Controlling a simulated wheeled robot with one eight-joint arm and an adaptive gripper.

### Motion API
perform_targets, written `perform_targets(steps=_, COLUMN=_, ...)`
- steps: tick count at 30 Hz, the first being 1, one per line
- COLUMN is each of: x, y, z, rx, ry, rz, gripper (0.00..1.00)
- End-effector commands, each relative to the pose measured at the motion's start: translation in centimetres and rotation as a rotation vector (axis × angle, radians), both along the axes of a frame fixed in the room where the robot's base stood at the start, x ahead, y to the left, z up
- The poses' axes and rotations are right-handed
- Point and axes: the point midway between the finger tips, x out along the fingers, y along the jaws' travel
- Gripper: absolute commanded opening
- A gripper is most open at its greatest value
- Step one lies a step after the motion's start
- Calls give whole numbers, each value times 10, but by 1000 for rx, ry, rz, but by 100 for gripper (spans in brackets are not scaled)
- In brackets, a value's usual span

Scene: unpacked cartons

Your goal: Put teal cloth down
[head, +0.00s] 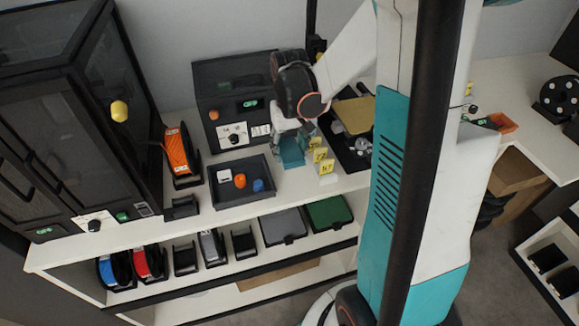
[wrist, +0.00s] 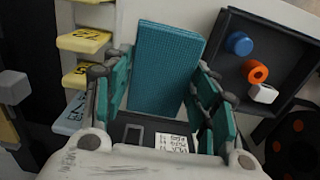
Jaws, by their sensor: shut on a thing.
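The teal cloth (head: 292,153) is a small folded rectangle at the white bench, between the dark tray and the yellow tags in the head view. In the wrist view the cloth (wrist: 165,65) is a flat ribbed panel between the fingertips, reaching past them. My gripper (wrist: 163,85) is shut on the cloth; its near part is partly hidden by the fingers. In the head view my gripper (head: 289,133) points down just above the cloth. I cannot tell whether the cloth touches the bench.
The dark tray (head: 218,198) holds a white, an orange and a blue piece. Yellow numbered tags (head: 320,156) stand close right of the cloth. A dark machine (head: 222,85) is behind; an orange spool (head: 180,152) stands left. A narrow strip of bench (head: 297,180) in front is clear.

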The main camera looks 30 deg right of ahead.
Motion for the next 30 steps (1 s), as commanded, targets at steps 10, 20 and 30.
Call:
perform_targets(steps=10, x=0, y=0, z=-31, rx=0, ry=0, rz=0, gripper=31)
perform_targets(steps=20, x=0, y=0, z=-64, rx=0, ry=0, rz=0, gripper=31)
perform_targets(steps=30, x=0, y=0, z=-66, rx=0, ry=0, rz=0, gripper=60)
